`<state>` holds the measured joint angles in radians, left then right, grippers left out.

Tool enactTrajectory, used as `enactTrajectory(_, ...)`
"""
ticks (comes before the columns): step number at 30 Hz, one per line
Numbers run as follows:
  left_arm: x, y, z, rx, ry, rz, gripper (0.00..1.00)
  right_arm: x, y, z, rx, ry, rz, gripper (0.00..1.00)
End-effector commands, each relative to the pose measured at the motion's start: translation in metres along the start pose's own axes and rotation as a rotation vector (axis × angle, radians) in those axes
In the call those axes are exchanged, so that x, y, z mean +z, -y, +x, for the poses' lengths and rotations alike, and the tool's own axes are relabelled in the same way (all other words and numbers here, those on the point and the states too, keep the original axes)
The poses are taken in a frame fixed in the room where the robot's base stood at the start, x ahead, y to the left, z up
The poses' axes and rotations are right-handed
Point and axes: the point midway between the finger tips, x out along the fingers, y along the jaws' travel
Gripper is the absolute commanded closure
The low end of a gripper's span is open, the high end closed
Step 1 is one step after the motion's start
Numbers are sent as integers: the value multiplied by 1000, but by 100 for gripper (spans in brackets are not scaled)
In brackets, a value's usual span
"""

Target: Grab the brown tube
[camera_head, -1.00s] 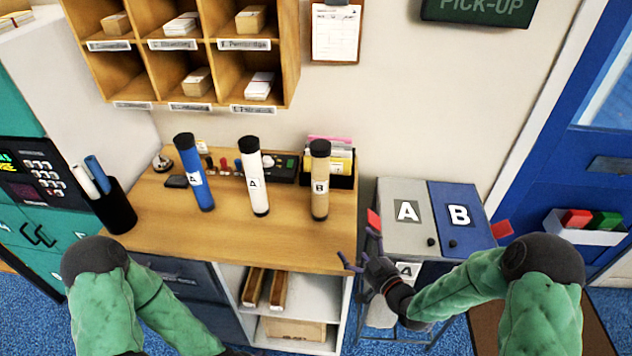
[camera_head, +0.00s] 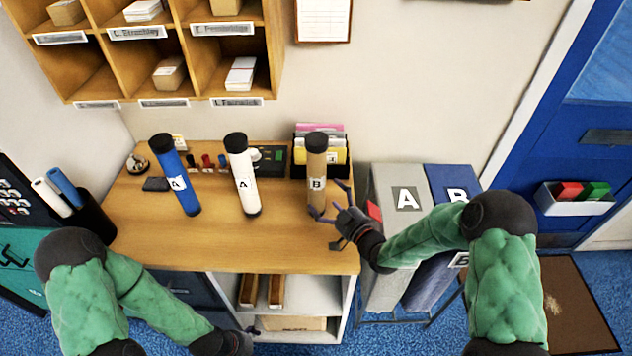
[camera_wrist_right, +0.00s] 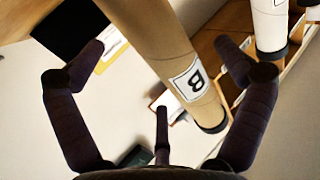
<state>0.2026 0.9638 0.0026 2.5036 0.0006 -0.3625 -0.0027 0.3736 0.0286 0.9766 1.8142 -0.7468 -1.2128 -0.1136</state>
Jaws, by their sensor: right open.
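The brown tube (camera_head: 317,178) stands upright on the wooden counter, with a black cap on top and a white label marked B. It also shows in the right wrist view (camera_wrist_right: 160,50), passing between the spread fingers. My right gripper (camera_head: 332,203) is open at the tube's lower right side, its fingers reaching toward the tube. I cannot tell whether any finger touches it. My left gripper (camera_head: 245,338) is low in front of the counter's shelves, at the bottom of the head view; its fingers are mostly hidden.
A white tube (camera_head: 243,180) and a blue tube (camera_head: 177,180) marked A stand to the left on the counter (camera_head: 250,245). A card box (camera_head: 335,165) stands behind the brown tube. Grey bin A (camera_head: 385,190) and blue bin B (camera_head: 452,180) are to the right.

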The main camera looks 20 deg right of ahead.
Motion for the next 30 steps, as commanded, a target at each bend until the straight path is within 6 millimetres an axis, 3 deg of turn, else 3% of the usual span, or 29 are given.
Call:
enactTrajectory(5, 0, 1, 2, 0, 0, 0, 15, 0, -1, 12, 0, -2, -1, 0)
enactTrajectory(14, -1, 2, 6, 0, -1, 0, 15, 0, -4, 50, -1, -1, 0, 0)
enactTrajectory(23, 0, 2, 6, 0, -1, 0, 15, 0, -5, 55, 1, 0, 1, 0)
enactTrajectory(26, -1, 2, 6, 0, -1, 0, 15, 0, -5, 55, 1, 0, 1, 23)
enactTrajectory(30, 0, 2, 6, 0, -1, 0, 15, 0, -5, 55, 1, 0, 1, 62)
